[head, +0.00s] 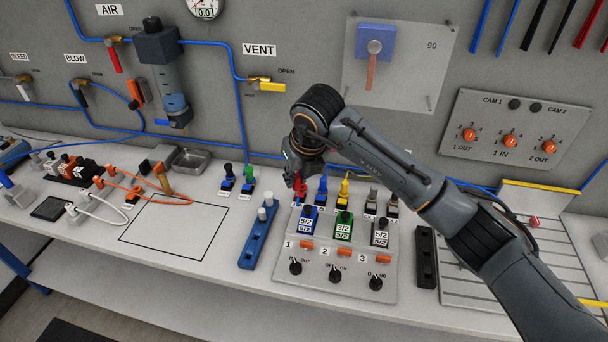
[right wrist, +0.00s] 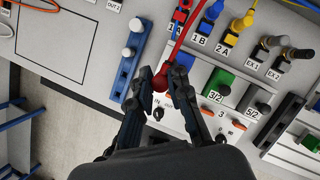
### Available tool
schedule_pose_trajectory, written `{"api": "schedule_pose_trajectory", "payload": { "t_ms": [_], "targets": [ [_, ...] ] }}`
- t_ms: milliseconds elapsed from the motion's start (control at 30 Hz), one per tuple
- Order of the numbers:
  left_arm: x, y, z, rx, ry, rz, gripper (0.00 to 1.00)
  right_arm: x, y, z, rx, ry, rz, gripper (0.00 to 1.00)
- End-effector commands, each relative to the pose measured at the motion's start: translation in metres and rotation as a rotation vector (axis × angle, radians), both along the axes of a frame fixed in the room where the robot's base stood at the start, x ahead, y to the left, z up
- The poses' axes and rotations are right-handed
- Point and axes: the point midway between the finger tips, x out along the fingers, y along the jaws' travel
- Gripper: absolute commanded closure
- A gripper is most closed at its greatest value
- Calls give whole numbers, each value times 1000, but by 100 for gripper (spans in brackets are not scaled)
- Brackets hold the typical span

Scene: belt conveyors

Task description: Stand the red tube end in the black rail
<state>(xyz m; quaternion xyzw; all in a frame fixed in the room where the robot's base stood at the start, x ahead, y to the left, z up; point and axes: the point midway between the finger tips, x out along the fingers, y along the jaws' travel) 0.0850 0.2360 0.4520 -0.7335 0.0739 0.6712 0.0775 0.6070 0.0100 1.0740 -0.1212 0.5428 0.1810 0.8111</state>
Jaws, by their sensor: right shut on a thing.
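My right gripper (head: 301,172) is over the back left of the valve panel, pointing down. In the right wrist view its fingers (right wrist: 160,85) are closed around the red tube end (right wrist: 163,76). A red tube runs from there to the top of that view. In the head view red shows just below the gripper (head: 300,187), mostly hidden by it. The black rail (head: 427,258) lies to the right of the valve panel, well apart from my gripper. It also shows at the right of the wrist view (right wrist: 279,122). My left gripper is not in view.
The valve panel (head: 330,282) carries blue, green and grey valves, several fittings and knobs. A blue rail (head: 256,240) with white plugs stands left of it. A slotted plate (head: 515,255) lies right of the black rail. The outlined square (head: 175,228) is clear.

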Motion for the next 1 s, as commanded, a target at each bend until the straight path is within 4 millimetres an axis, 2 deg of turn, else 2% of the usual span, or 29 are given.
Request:
{"api": "schedule_pose_trajectory", "payload": {
  "t_ms": [200, 1000],
  "targets": [
    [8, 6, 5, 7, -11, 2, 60, -9, -19, -4, -1, 1, -1, 100],
    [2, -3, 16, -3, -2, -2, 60, -41, -82, -18, 0, 1, -2, 100]
  ]
}}
